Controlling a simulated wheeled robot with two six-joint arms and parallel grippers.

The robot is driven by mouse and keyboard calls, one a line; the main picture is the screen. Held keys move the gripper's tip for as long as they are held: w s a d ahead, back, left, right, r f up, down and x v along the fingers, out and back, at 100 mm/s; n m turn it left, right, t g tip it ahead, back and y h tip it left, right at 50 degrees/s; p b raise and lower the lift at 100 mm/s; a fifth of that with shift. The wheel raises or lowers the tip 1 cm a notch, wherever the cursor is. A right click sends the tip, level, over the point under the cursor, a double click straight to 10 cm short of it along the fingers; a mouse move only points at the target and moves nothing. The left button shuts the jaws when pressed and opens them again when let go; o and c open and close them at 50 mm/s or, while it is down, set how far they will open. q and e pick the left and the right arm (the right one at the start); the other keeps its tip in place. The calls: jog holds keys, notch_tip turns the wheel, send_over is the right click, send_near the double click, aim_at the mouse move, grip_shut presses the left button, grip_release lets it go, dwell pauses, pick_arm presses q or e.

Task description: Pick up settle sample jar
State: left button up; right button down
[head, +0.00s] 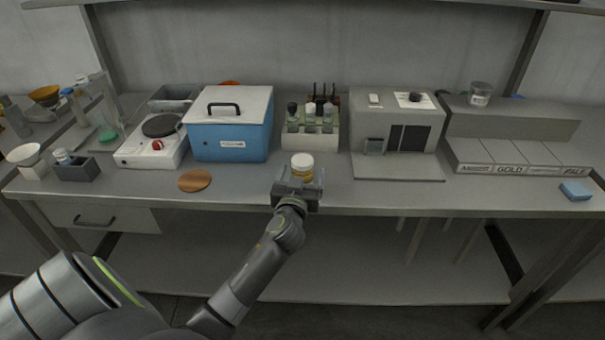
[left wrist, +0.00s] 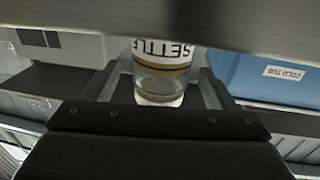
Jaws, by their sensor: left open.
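The settle sample jar (head: 302,164) stands near the front edge of the bench in the head view, with a white lid and amber contents. In the left wrist view the jar (left wrist: 162,72) shows a white "SETTLE" label and a dark and gold band. My left gripper (head: 299,184) is open at the near side of the jar. In the left wrist view its two fingers (left wrist: 160,92) stand one on each side of the jar, with gaps between. The right gripper is not in view.
A blue tub (head: 229,124) stands behind left, a vial rack (head: 310,140) behind, and a grey instrument (head: 396,128) right. A copper disc (head: 195,180) lies left. The bench's front edge is close below the gripper. A shelf marked GOLD and PALE (head: 511,169) is far right.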

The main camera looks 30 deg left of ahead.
pick_arm(q)
jog(key=shift+x, duration=1.85)
jog(key=shift+s, duration=0.1)
jog(key=shift+r, duration=0.1)
jog(key=c, duration=1.2)
